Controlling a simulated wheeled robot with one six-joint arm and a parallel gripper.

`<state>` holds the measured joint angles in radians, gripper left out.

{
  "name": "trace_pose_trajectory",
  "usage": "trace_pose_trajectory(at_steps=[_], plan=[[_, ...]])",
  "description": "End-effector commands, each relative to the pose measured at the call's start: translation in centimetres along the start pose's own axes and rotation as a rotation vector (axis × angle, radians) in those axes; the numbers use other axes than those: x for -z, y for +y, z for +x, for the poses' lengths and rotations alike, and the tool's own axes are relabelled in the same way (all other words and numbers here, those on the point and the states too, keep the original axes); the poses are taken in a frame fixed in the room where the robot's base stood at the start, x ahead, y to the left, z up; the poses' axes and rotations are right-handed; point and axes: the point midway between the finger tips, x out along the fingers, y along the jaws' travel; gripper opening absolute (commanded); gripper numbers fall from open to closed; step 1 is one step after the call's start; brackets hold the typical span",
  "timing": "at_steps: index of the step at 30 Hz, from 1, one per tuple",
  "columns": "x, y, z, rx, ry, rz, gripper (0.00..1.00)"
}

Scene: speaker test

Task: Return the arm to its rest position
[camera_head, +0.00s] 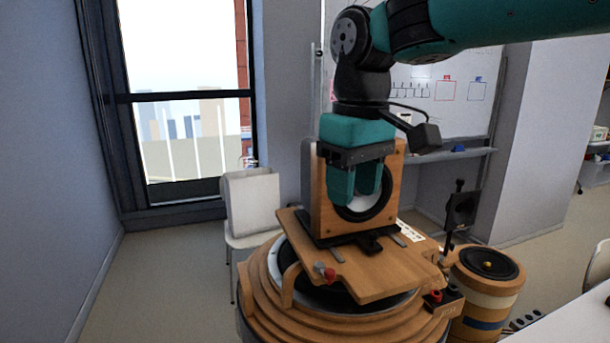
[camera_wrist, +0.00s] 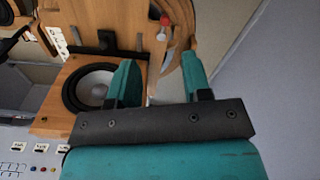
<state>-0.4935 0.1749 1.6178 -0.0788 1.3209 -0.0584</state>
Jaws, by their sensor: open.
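My arm reaches in from the upper right in the head view, with a teal upper link and a dark wrist. My gripper (camera_head: 355,200) points down in front of the wooden speaker (camera_head: 320,205), partly covering its round black and white driver (camera_head: 368,208). In the wrist view my gripper (camera_wrist: 160,75) shows two teal fingers spread apart with nothing between them. The speaker's driver (camera_wrist: 92,88) lies left of the fingers there. Whether a finger touches the speaker cannot be told.
The speaker stands on a wooden board (camera_head: 365,270) over a round stepped wooden base (camera_head: 275,290). A red knob (camera_head: 330,274) sits at the board's front. A drum-like speaker (camera_head: 487,285) stands at right, a white chair (camera_head: 252,205) behind left. A white table edge (camera_head: 570,322) is lower right.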

Motion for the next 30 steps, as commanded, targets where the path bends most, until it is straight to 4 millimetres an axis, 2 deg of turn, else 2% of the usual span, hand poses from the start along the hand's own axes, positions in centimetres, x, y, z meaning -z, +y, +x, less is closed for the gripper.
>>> trace_pose_trajectory(at_steps=[1,4,9,13,18,30], plan=[[-2.1,0.2,1.2,0.013,0.012,-0.003,0.45],[-6.2,-0.1,3.8,0.057,0.050,-0.017,0.45],[-13.1,-2.5,8.2,0.161,0.119,-0.016,0.45],[-16.8,-4.6,10.6,0.230,0.159,-0.002,0.45],[-18.9,-6.1,12.0,0.277,0.184,0.012,0.45],[-18.9,-6.2,12.1,0.279,0.185,0.013,0.45]])
